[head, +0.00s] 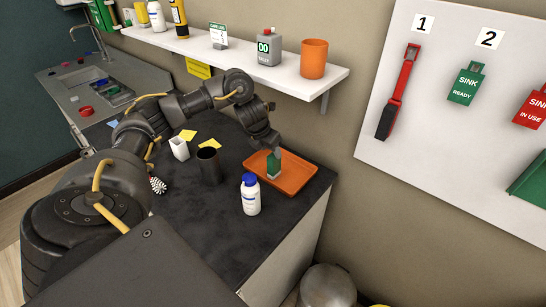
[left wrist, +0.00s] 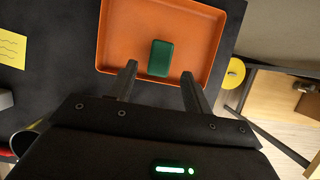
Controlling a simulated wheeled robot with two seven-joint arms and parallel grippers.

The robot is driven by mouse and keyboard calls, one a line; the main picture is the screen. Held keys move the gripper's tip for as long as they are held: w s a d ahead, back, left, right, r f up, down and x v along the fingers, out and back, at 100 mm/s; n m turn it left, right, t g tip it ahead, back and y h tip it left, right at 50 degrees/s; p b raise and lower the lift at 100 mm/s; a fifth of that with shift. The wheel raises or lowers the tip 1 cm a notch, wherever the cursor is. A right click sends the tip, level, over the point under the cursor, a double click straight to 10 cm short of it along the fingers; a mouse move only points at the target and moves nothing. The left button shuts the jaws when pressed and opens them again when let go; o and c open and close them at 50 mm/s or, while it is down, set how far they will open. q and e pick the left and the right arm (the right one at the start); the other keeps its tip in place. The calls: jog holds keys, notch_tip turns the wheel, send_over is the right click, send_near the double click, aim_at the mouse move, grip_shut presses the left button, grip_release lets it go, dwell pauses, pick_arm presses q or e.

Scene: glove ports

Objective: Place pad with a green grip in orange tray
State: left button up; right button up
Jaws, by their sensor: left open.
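The orange tray (head: 301,185) lies on the dark counter below the shelf. The pad with a green grip (head: 274,166) stands inside the tray, towards its left part in the head view. In the left wrist view the pad (left wrist: 160,58) shows its green top near the middle of the tray (left wrist: 213,22). My left gripper (head: 275,150) is just above the pad in the head view. In the left wrist view its two fingers (left wrist: 157,80) are apart, with nothing between their tips. The pad lies just beyond the fingertips. My right gripper is not in view.
A white bottle with a blue cap (head: 250,197) stands in front of the tray. A dark cup (head: 209,166) and a white container (head: 179,148) stand to its left. The shelf (head: 240,58) with an orange cup (head: 313,58) overhangs the counter's back.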

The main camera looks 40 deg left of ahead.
pick_arm(q)
jog(key=p+v, duration=0.1)
jog(key=v, duration=0.3)
jog(key=shift+s+r, duration=0.1)
jog(key=shift+r, duration=0.2)
dwell(0.3)
